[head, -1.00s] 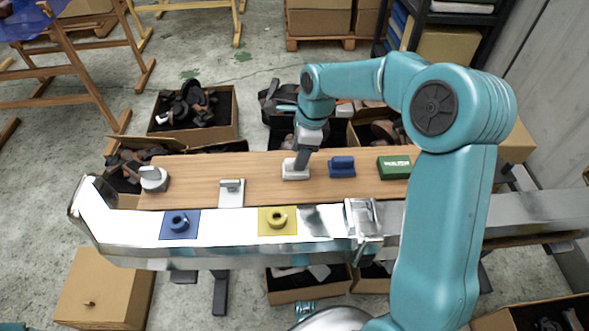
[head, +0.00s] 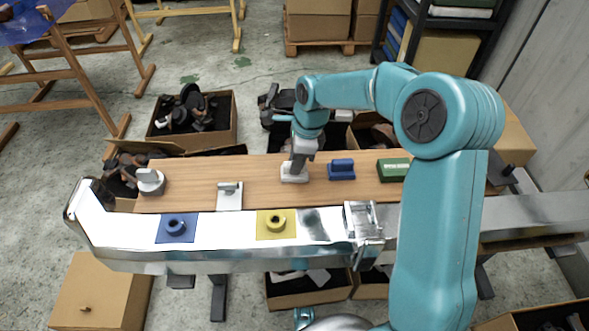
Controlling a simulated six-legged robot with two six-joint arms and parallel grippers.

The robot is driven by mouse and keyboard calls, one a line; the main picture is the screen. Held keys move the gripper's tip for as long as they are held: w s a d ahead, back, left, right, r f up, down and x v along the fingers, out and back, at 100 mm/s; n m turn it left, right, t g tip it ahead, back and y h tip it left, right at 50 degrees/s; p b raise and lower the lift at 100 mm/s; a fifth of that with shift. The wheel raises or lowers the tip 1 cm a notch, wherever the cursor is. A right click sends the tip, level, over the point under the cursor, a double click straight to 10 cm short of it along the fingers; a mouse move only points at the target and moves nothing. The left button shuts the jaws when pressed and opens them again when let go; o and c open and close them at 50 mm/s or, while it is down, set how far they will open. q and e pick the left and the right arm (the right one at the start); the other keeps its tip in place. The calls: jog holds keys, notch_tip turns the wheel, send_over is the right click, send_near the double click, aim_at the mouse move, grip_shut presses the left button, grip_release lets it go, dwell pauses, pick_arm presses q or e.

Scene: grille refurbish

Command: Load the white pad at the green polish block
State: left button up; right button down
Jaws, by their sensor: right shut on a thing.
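The white pad (head: 293,178) stands on the wooden board, left of the middle of its right half. My right gripper (head: 297,164) comes down from above and is shut on the top of the white pad, hiding part of it. The pad appears to rest on the board. The green polish block (head: 393,169) lies farther right on the same board, partly beside my right arm. A blue pad (head: 341,171) stands between them. My left gripper is not in view.
A silver bumper (head: 338,226) runs along the board's (head: 262,172) near edge, with blue (head: 165,236) and yellow (head: 264,233) squares around ring-shaped parts. A flat grey handled tool (head: 229,198) and a round one (head: 150,184) stand left. Boxes of dark parts (head: 192,120) lie behind.

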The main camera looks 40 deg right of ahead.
notch_tip(320, 180, up, 6)
jog(key=p, duration=0.5)
jog(key=shift+p, duration=0.4)
jog(key=shift+f, duration=0.1)
